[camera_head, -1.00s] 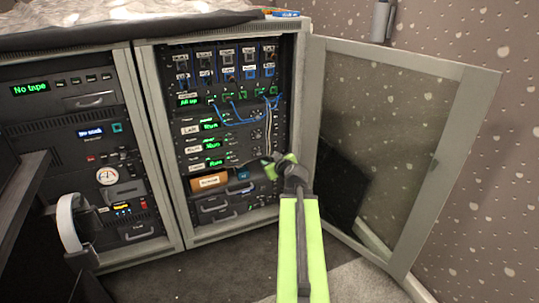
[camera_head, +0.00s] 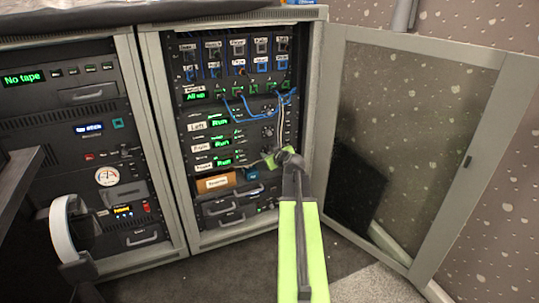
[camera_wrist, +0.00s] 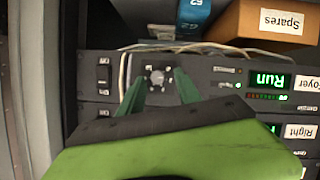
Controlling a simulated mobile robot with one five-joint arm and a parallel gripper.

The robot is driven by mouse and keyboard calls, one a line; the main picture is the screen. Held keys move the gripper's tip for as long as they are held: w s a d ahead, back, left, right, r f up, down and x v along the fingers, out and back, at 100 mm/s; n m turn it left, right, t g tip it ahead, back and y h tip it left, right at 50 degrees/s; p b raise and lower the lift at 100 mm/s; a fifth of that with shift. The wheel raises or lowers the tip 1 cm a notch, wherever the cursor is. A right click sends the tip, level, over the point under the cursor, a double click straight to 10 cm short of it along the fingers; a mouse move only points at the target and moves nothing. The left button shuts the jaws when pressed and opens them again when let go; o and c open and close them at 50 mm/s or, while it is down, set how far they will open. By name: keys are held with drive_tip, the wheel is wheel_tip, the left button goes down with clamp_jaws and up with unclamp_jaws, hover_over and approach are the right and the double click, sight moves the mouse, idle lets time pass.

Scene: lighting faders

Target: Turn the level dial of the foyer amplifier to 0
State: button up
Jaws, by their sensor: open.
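The foyer amplifier (camera_head: 207,168) is the lowest of three stacked amplifiers in the open rack, its display reading "Run". In the wrist view, which looks upside down, the foyer amplifier (camera_wrist: 205,73) has its label at the right edge. Its level dial (camera_wrist: 157,77) is a small round light knob with marks around it; its setting is too small to read. My gripper (camera_wrist: 158,88) is open, with one green finger on each side of the dial; I cannot tell whether they touch it. In the head view my gripper (camera_head: 272,158) hides the dial.
The glass rack door (camera_head: 415,130) stands open on the right. Blue patch cables (camera_head: 262,115) hang above the amplifiers. A pale cable (camera_wrist: 125,75) runs close to the dial. An orange Spares box (camera_head: 215,183) sits below. Headphones (camera_head: 62,225) hang at left.

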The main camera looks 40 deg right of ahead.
drive_tip(key=shift+s+d, duration=0.1)
clamp_jaws()
drive_tip(key=shift+d, duration=0.1)
idle(0.3)
drive_tip(key=shift+a+f+n+g+h+b, duration=0.15)
drive_tip(key=shift+n+h+b, duration=0.5)
drive_tip(key=shift+n, duration=0.35)
drive_tip(key=shift+a+f+n+g+h+b, duration=0.15)
drive_tip(key=shift+n+h+b, duration=0.5)
drive_tip(key=shift+n, duration=0.35)
drive_tip(key=shift+a+n+h+b, duration=0.15)
drive_tip(key=shift+n+h+b, duration=0.5)
drive_tip(key=shift+n, duration=0.35)
